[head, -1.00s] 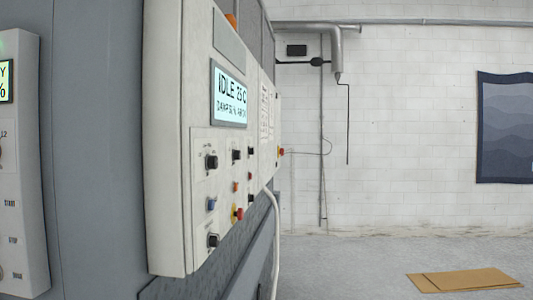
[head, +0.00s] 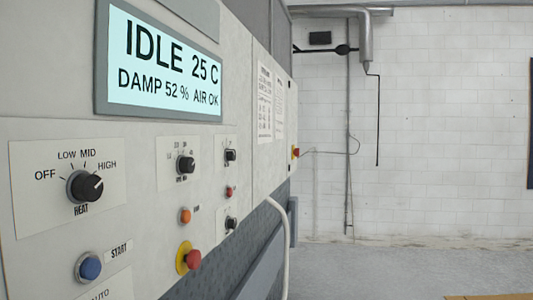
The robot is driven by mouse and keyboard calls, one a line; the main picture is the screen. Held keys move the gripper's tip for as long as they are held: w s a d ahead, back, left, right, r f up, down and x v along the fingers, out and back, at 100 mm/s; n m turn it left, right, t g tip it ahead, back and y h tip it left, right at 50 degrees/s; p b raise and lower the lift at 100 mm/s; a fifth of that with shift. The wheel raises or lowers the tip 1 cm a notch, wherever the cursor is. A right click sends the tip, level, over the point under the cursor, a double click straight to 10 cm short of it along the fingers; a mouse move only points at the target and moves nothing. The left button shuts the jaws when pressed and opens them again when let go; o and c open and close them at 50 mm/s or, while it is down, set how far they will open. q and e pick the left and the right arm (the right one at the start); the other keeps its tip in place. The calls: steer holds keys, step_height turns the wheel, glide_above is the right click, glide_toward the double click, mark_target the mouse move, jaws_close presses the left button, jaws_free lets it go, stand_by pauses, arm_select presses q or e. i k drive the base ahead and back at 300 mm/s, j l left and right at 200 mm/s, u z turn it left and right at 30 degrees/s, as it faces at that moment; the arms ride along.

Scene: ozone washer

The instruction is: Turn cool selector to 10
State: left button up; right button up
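The control panel (head: 140,225) fills the left of the head view, seen at a slant. The near black knob (head: 84,187) is labelled HEAT, with OFF, LOW, MID and HIGH around it; its white mark faces right, toward the HIGH side. A second black knob (head: 185,166) has a ring of small numbers that I cannot read surely. Smaller black knobs sit farther along, an upper one (head: 230,155) and a lower one (head: 230,223). Their labels are too small to read, so I cannot tell which is the cool selector. Neither gripper is in view.
The display (head: 165,70) reads IDLE 25 C, DAMP 52 %, AIR OK. A blue START button (head: 90,267), an orange button (head: 185,215) and a red stop button (head: 193,259) stick out. A pale hose (head: 287,240) hangs beyond the panel.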

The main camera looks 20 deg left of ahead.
mark_target(229, 155)
steer(key=i, duration=4.05)
steer(key=u, duration=4.05)
